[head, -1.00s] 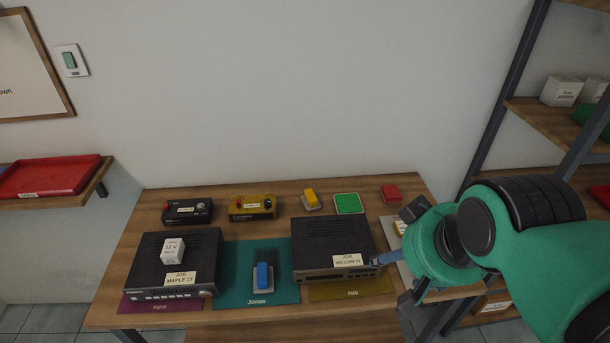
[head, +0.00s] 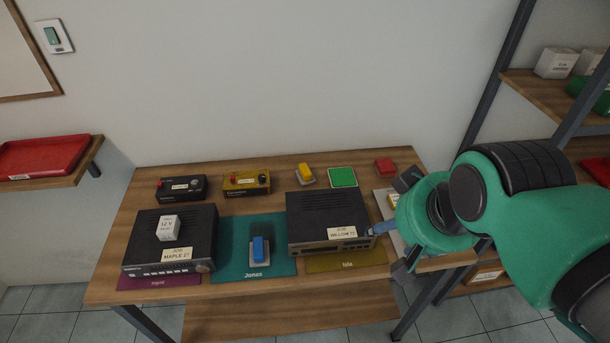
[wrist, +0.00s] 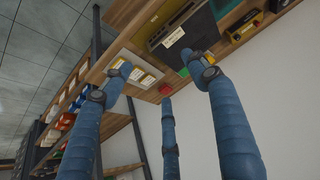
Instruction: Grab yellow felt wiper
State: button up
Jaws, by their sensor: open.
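The yellow felt wiper (head: 305,170), a yellow block on a grey pad, lies at the back of the table, left of a green square. In the wrist view a yellow and grey piece (wrist: 209,57), apparently this wiper, shows partly behind a finger. My gripper (head: 388,245) is open and empty at the table's right end, in front and to the right of the wiper, apart from it. Its blue fingers (wrist: 162,80) are spread in the wrist view; my green wrist hides part of them in the head view.
A blue wiper (head: 259,248) stands on the teal mat between two black hi-fi units (head: 170,238) (head: 328,216). A red block (head: 385,167), the green square (head: 342,177) and a yellow box (head: 246,183) line the back. Shelving (head: 540,95) stands at right.

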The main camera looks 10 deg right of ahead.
jog(key=w+a+r+g+p, duration=0.15)
jog(key=w+r, duration=0.25)
jog(key=w, duration=0.8)
jog(key=n+g+p, duration=0.3)
jog(key=g+p, duration=0.1)
jog(key=p, duration=0.3)
send_over(307, 170)
notch_tip(307, 170, down, 23)
jog(key=shift+r, duration=0.15)
jog(key=shift+w, duration=0.1)
jog(key=shift+d+f, duration=0.1)
jog(key=shift+f, duration=4.2)
